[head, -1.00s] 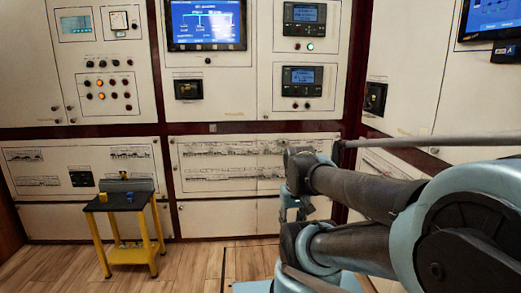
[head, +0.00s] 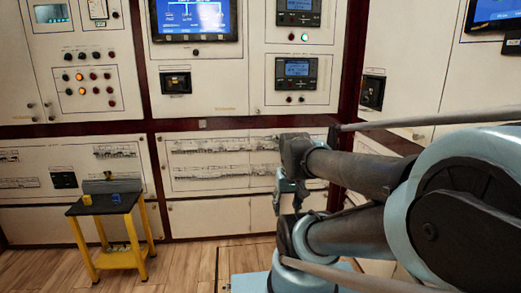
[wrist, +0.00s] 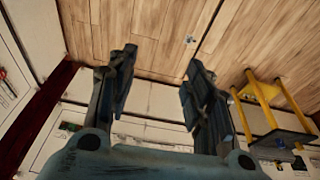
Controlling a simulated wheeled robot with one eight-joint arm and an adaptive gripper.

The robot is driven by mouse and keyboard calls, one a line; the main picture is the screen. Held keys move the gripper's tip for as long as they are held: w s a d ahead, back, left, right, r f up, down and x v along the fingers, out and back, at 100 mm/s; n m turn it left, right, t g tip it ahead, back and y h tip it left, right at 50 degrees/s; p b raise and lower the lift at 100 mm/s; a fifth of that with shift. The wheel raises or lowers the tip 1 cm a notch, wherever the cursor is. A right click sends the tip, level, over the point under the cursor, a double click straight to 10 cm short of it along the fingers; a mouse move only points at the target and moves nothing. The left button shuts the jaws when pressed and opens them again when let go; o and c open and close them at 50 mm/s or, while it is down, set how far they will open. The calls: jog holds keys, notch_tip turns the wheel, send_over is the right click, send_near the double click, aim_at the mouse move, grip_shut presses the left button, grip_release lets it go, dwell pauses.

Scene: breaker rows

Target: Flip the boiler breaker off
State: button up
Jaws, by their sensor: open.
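Two long rows of small breakers run across the lower cabinet panel, an upper row (head: 225,144) and a lower row (head: 225,172). Shorter breaker rows (head: 118,151) show on the panel to the left. Labels are too small to read, so I cannot tell which breaker is the boiler's or how any lever stands. My gripper (head: 283,200) hangs in front of the right part of the lower panel, pointing down and apart from the breakers. In the wrist view my gripper (wrist: 160,58) is open and empty, with wooden floor beyond its fingertips.
A yellow-legged table with a dark top (head: 90,206) stands at left, with a yellow item (head: 87,199) and a blue item (head: 116,197) on it. Upper cabinets carry a screen (head: 195,15) and a black switch (head: 175,83). Floor (head: 185,262) between table and arm looks clear.

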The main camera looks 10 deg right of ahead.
jog(key=w+r+t, duration=0.1)
jog(key=w+r, duration=0.1)
jog(key=w, duration=0.5)
jog(key=w+r+t, duration=0.2)
jog(key=w+r, duration=0.1)
jog(key=w, duration=0.4)
jog(key=t, duration=0.7)
send_over(260, 147)
jog(key=s, duration=1.9)
jog(key=f, duration=0.1)
jog(key=x, duration=1.8)
jog(key=shift+w+a+r, duration=0.1)
jog(key=shift+w+r, duration=0.15)
jog(key=shift+w, duration=0.15)
jog(key=shift+t, duration=0.3)
jog(key=c, duration=1)
